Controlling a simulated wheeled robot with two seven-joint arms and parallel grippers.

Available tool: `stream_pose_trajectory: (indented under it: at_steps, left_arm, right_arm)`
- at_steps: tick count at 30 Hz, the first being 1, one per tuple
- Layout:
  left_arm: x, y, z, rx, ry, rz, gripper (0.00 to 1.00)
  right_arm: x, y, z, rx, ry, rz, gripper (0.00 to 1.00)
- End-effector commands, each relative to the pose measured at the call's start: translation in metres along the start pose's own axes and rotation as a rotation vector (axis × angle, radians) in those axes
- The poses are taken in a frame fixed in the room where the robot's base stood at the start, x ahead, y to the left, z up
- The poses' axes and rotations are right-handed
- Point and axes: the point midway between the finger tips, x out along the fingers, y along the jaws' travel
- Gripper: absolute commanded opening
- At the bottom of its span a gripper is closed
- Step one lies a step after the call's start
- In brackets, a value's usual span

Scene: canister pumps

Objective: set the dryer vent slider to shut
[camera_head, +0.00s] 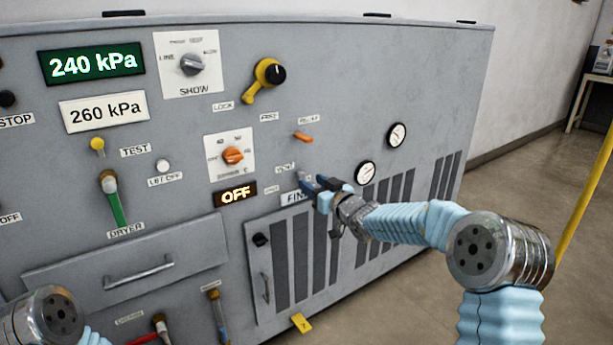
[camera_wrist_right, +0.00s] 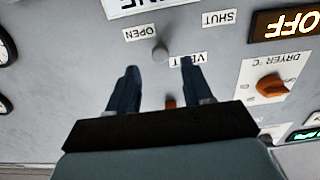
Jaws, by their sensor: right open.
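My right gripper (camera_head: 311,180) is open in front of the grey panel (camera_head: 330,75), just below the orange lever. In the right wrist view, which shows the panel upside down, its two dark blue fingers (camera_wrist_right: 160,68) point at the panel with a gap between them. A small round grey knob (camera_wrist_right: 160,52) lies between and just beyond the fingertips, closer to the OPEN label (camera_wrist_right: 139,32) than to the SHUT label (camera_wrist_right: 218,18). The VENT label (camera_wrist_right: 187,60) is partly covered by a finger. My gripper hides the knob in the head view. My left gripper is out of view.
The orange dryer dial (camera_head: 233,155) and OFF display (camera_head: 237,193) sit to the left. The orange lever (camera_head: 303,136) sticks out above my gripper. Two round gauges (camera_head: 397,135) and slotted vents (camera_head: 400,190) are to the right. The panel around the knob is clear.

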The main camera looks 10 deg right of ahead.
Motion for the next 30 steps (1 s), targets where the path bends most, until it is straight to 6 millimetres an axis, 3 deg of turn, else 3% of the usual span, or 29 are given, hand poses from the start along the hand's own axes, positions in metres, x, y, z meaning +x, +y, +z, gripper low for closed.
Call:
stream_pose_trajectory:
  at_steps: [3,7,18,27,30]
  left_arm:
    - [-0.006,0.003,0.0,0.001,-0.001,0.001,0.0]
    - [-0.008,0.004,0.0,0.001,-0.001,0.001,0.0]
    - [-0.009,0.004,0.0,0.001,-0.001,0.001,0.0]
    - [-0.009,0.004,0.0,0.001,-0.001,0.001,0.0]
    - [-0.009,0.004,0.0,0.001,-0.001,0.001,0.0]
  right_arm:
    - [0.021,-0.001,-0.001,-0.001,0.0,-0.001,0.5]
    - [0.034,0.0,-0.001,0.001,0.0,0.0,0.5]
    - [0.04,0.0,0.0,0.0,0.0,0.0,0.49]
    - [0.039,0.0,0.0,0.0,0.0,0.0,0.03]
    - [0.039,0.0,0.0,0.0,0.0,0.0,0.0]
